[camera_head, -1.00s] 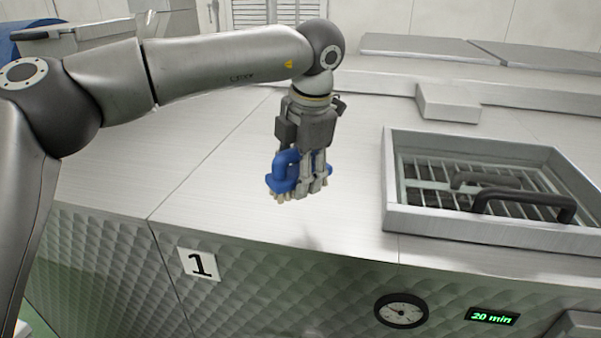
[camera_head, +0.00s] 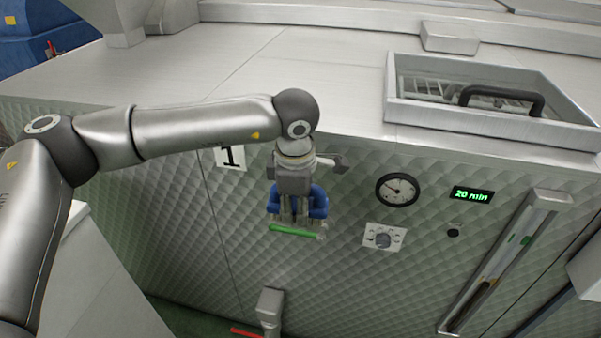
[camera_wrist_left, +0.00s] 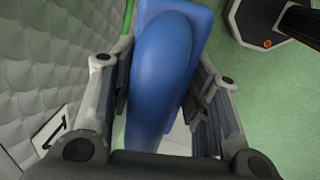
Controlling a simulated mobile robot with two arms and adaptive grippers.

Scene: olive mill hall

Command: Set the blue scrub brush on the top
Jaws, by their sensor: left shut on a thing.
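The blue scrub brush (camera_head: 318,203) is in my left gripper (camera_head: 297,215), which is shut on it. In the left wrist view the brush's blue handle (camera_wrist_left: 163,70) runs between the two fingers (camera_wrist_left: 160,100). A green strip (camera_head: 297,231) shows at the fingertips; I cannot tell whether it belongs to the brush. The bristles are hidden. The flat metal top (camera_head: 310,85) of the machine has bare space left of the hatch. My right gripper is not in view.
An open framed hatch with a grate (camera_head: 432,88) and a dark handle (camera_head: 505,96) sits at the top's right. A gauge (camera_head: 397,190), a knob plate (camera_head: 384,237) and a 20 min display (camera_head: 472,195) are right of the gripper. A pipe fitting (camera_head: 270,308) stands below.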

